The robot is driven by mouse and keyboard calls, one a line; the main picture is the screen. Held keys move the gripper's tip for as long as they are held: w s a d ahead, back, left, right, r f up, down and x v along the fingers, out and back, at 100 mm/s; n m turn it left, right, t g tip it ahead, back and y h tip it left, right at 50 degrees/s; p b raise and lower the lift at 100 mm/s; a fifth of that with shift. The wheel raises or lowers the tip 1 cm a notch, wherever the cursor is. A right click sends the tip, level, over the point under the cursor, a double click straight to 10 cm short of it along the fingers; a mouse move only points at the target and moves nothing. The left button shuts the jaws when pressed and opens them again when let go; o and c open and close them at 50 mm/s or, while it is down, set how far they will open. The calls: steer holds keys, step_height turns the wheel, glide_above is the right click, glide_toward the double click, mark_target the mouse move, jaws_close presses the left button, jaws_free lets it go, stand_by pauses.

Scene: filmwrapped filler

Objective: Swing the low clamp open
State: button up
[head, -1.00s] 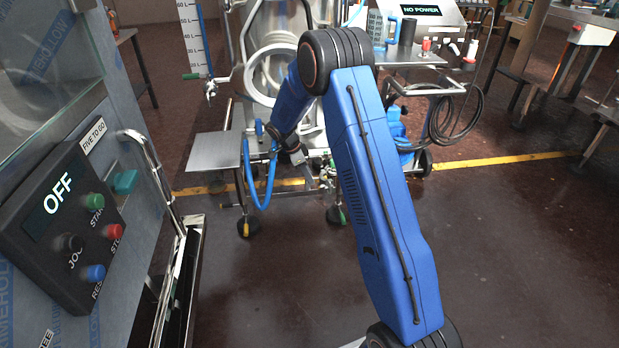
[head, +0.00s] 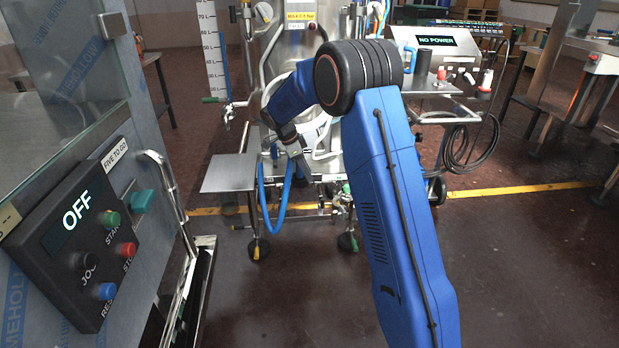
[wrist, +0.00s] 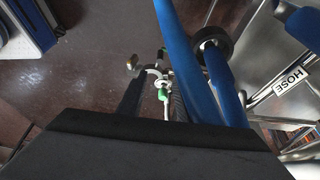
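A small metal fitting (wrist: 155,72) with a green handle (wrist: 163,94) shows in the wrist view, beyond my gripper. It may be the low clamp, but I cannot tell surely. In the head view, a green-handled part (head: 346,189) sits low under the steel tank. My gripper (head: 299,152) is in front of the tank's lower part, above the blue hose (head: 276,215); its fingertips are not clear. In the wrist view its dark body fills the bottom, and the fitting looks apart from it.
The blue hose (wrist: 185,60) passes close to my gripper in the wrist view. A flat steel shelf (head: 229,173) stands left of it. The control panel (head: 82,225) reading OFF is near on the left. Open floor (head: 520,260) lies to the right.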

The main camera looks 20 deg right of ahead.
steer(key=shift+s, duration=0.1)
jaws_close()
steer(key=n+t+y, duration=0.4)
steer(key=n+t, duration=0.1)
steer(key=n, duration=1.3)
glide_toward(324, 204)
steer(key=s+a+r, duration=0.2)
steer(key=s, duration=0.4)
steer(key=shift+w+d+f, duration=0.25)
steer(key=shift+w+f, duration=0.95)
steer(key=shift+f, duration=0.3)
steer(key=shift+w+d+f, duration=0.25)
steer(key=shift+w+f, duration=0.95)
steer(key=shift+f, duration=0.25)
steer(key=shift+w+d+f, duration=0.2)
steer(key=shift+w+f, duration=1)
steer(key=shift+f, duration=0.3)
